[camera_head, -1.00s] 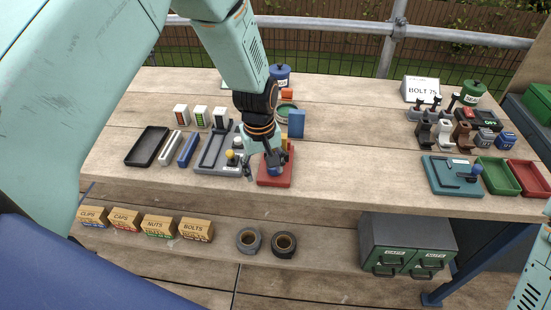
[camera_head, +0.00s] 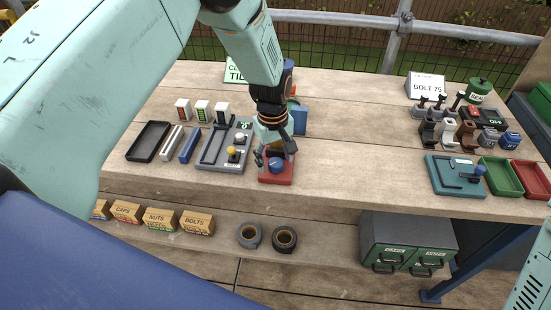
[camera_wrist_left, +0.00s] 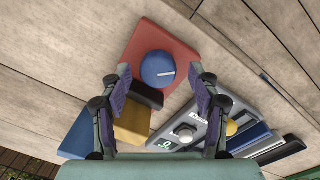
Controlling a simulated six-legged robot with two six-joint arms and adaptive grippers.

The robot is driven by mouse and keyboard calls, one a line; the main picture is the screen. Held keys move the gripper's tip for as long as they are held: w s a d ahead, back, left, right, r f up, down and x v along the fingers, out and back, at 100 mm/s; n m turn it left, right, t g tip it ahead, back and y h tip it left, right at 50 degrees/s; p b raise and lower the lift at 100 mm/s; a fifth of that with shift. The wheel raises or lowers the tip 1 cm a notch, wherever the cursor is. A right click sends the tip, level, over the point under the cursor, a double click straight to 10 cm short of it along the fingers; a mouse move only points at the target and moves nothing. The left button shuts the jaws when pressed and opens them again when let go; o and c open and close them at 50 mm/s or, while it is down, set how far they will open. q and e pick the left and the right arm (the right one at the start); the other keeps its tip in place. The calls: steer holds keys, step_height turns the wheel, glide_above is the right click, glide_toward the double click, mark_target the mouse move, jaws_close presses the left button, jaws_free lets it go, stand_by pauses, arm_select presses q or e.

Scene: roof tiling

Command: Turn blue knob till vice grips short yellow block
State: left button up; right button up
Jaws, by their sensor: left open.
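The red vice base (camera_head: 277,179) sits on the bench near its front edge. The blue knob (camera_head: 276,165) stands on it, with a white line on its top in the left wrist view (camera_wrist_left: 157,69). A dark jaw bar (camera_wrist_left: 148,95) lies beside the knob, and the yellow block (camera_wrist_left: 132,123) lies right behind it. I cannot tell if bar and block touch. A larger blue block (camera_wrist_left: 78,137) is on the block's other side. My left gripper (camera_head: 275,153) is open and empty, its fingers above and either side of the knob, apart from it. My right gripper is out of view.
A grey tray (camera_head: 216,163) with yellow and white knobs stands close left of the vice. A black tray (camera_head: 148,141) lies farther left. A teal fixture (camera_head: 455,175) and green and red trays stand at right. The bench between vice and teal fixture is clear.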

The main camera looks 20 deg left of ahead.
arm_select(q)
steer(key=shift+w+f, duration=0.2)
steer(key=shift+f, duration=0.3)
steer(key=shift+s+r, duration=0.1)
steer(key=shift+c, duration=0.3)
steer(key=shift+c, duration=0.9)
steer(key=c, duration=0.9)
